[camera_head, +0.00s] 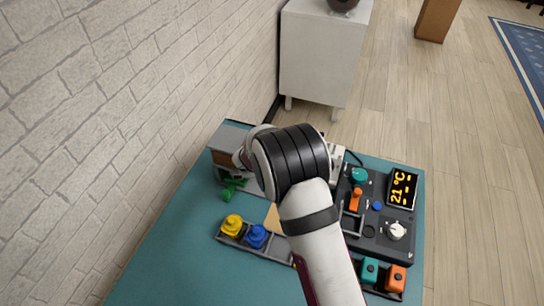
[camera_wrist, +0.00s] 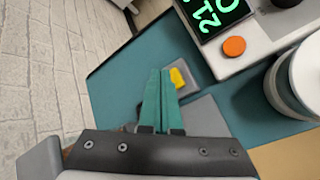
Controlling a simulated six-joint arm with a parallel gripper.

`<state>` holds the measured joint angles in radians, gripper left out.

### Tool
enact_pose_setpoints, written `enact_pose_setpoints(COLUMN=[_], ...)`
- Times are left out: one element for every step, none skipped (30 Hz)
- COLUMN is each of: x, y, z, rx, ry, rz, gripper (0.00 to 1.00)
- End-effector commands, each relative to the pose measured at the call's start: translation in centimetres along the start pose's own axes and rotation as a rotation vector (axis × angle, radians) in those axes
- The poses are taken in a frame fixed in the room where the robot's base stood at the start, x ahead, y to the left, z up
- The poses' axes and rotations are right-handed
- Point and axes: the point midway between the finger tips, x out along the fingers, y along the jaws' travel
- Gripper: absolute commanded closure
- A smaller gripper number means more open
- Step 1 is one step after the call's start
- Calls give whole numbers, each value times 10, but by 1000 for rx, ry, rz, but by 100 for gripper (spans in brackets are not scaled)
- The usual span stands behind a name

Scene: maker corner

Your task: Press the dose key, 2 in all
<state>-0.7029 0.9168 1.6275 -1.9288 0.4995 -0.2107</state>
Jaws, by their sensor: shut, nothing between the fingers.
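In the wrist view, my gripper (camera_wrist: 160,74) shows its two teal fingers together, with nothing between them. A small yellow key-like part (camera_wrist: 177,78) on a light grey base (camera_wrist: 186,72) lies just beside the fingertips; I cannot tell whether they touch it. A round orange button (camera_wrist: 234,46) sits on a pale device next to a green-lit display (camera_wrist: 212,14). No label shows which of these is the dose key. In the head view my arm hides the fingers and what lies beneath them.
The head view shows a dark control panel (camera_head: 378,248) at the right with an amber display (camera_head: 402,188), a white knob (camera_head: 396,230) and an orange lever (camera_head: 355,199). A tray with yellow (camera_head: 232,223) and blue (camera_head: 256,237) pieces lies left. The teal tabletop (camera_head: 190,258) is clear at front left.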

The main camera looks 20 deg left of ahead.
Motion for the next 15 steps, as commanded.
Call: enact_pose_setpoints(x=[0, -1, -2, -4, -6, -9, -11, -13, -16, -18, -20, -23, -26, -27, -30], y=[0, 1, 2, 4, 5, 8, 9, 11, 13, 14, 16, 18, 19, 21, 22], z=[0, 1, 2, 3, 5, 7, 9, 10, 12, 14, 15, 18, 19, 20, 22], rx=[0, 0, 0, 0, 2, 0, 2, 1, 2, 1, 2, 1, 2, 1, 2], ry=[0, 0, -1, -1, -1, -2, -2, -2, -2, -1, -1, -2, -2, -2, -2], rz=[0, 0, 1, 1, 2, 2, 2, 2, 2, 2, 2, 2, 2, 2, 1], gripper=[100, 100, 100, 100, 100, 100, 100, 100, 100, 100, 100, 100, 100, 100, 100])
